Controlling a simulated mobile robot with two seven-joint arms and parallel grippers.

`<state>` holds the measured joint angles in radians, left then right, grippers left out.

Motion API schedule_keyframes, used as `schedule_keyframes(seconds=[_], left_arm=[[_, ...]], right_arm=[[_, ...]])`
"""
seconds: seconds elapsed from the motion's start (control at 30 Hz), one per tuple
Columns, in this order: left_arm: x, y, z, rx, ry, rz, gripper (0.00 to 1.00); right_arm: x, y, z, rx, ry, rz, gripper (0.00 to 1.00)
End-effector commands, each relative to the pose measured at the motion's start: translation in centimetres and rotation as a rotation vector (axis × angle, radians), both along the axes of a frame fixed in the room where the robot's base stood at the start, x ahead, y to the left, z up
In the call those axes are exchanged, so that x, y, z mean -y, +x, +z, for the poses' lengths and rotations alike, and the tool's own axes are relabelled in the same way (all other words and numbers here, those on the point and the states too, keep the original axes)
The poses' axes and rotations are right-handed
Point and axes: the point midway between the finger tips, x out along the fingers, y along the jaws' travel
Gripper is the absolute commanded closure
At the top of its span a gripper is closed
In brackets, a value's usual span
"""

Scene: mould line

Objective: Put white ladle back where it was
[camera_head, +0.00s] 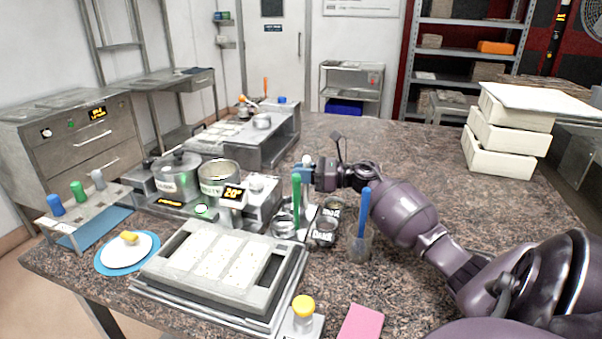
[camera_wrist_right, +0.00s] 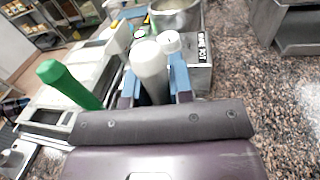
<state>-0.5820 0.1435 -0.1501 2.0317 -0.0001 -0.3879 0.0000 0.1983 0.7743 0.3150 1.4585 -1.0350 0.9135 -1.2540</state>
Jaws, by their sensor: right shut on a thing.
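My right gripper (camera_head: 305,171) is over the middle of the counter, beside the small containers. In the right wrist view its two blue fingers (camera_wrist_right: 155,84) are shut on the white ladle's thick handle (camera_wrist_right: 150,66). The handle stands roughly upright. The lower part and bowl of the ladle are hidden by the gripper. A green handle (camera_wrist_right: 70,85) stands close beside the gripper; it also shows in the head view (camera_head: 296,187). My left gripper is not in view.
A blue handle (camera_head: 364,204) stands in a clear cup (camera_head: 360,245) near my right arm. Pots (camera_head: 218,178) on a heater and a grey mould tray (camera_head: 205,292) lie to the left. A rack (camera_head: 75,222) with coloured handles stands far left. White boxes (camera_head: 497,163) are stacked right.

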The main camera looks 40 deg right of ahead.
Motion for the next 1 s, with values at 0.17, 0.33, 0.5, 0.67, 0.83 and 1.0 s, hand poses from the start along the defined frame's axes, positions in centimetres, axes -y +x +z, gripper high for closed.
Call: schedule_keyframes(seconds=[0.17, 0.33, 0.5, 0.67, 0.83, 1.0], left_arm=[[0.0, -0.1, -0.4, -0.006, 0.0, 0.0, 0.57], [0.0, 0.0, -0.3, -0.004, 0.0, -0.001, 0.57], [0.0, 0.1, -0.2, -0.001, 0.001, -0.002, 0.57], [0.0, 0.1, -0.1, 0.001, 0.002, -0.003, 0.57], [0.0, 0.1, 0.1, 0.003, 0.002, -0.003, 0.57], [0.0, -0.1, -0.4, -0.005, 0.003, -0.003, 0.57]], right_arm=[[0.0, 0.0, -0.3, 0.0, 0.0, 0.0, 1.0], [0.0, 0.0, -0.3, 0.0, 0.0, 0.0, 0.6], [0.0, 0.0, -0.3, 0.0, 0.0, 0.0, 0.53], [0.0, 0.0, -0.2, 0.001, 0.001, 0.0, 0.53], [0.5, -0.6, 0.0, -0.002, -0.001, -0.001, 0.53], [2.3, -3.0, -0.2, -0.004, -0.001, -0.003, 0.53]])
